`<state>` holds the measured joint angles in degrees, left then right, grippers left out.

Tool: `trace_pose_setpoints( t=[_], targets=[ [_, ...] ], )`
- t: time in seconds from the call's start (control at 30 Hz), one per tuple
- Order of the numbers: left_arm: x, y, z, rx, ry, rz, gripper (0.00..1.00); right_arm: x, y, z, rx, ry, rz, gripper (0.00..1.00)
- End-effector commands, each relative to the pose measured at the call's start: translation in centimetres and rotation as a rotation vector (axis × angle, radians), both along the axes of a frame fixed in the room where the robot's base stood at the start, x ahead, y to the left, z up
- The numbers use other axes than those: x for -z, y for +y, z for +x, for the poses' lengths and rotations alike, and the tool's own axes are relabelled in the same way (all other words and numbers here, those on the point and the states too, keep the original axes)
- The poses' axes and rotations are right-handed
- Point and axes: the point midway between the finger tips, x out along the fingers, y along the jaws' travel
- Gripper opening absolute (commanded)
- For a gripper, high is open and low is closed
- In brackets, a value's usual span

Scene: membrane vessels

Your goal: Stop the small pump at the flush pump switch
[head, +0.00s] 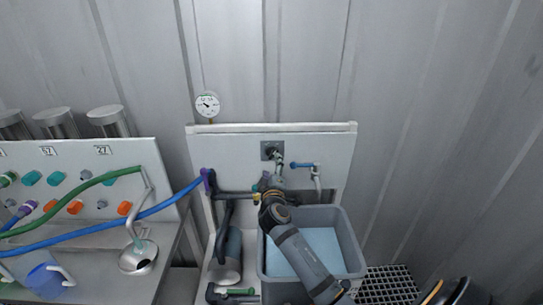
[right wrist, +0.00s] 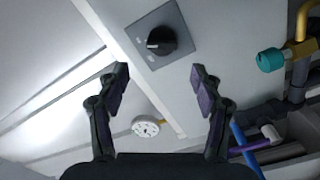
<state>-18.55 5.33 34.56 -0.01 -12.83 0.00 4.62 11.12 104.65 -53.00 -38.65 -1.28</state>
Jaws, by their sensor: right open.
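The flush pump switch is a black rotary knob (right wrist: 162,41) on a grey square plate (right wrist: 172,14), fixed to the pale upright panel. Small light marks show on the plate, too small to read. The knob has a white pointer mark towards the left in the right wrist view. In the head view the switch (head: 271,148) sits high on the panel. My right gripper (right wrist: 158,75) is open and empty, its fingers spread to either side of the knob's line and apart from it. In the head view this gripper (head: 273,180) is just below the switch. My left gripper is out of view.
A blue-handled tap (head: 303,165) is right of the switch, above a grey tub (head: 352,255). A round gauge (head: 207,104) stands at the panel's top left. A teal-knobbed valve (right wrist: 270,60) and pipes lie close to the gripper's right in the wrist view. Hoses run left.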

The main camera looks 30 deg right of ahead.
Motion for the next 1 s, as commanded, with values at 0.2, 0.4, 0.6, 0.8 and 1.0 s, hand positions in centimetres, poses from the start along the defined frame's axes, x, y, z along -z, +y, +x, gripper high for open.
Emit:
trace_pose_setpoints(
  t=[0.2, 0.4, 0.6, 0.8, 1.0],
  targets=[
    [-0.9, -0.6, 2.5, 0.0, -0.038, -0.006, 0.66, -0.2, -2.4, 3.8, 0.003, 0.001, 0.0, 0.66],
    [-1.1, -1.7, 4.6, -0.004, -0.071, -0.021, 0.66, 0.0, -3.4, 5.3, 0.003, 0.001, 0.001, 0.66],
    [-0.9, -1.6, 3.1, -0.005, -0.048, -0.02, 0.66, 0.0, -3.4, 5.5, 0.002, 0.0, 0.001, 0.66],
    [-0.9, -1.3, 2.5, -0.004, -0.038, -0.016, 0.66, 0.0, -3.4, 5.4, 0.001, 0.001, 0.002, 0.48],
    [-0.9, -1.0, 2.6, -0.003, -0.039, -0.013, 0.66, 0.0, -3.4, 5.4, 0.001, 0.001, 0.002, 0.21]
  ],
)
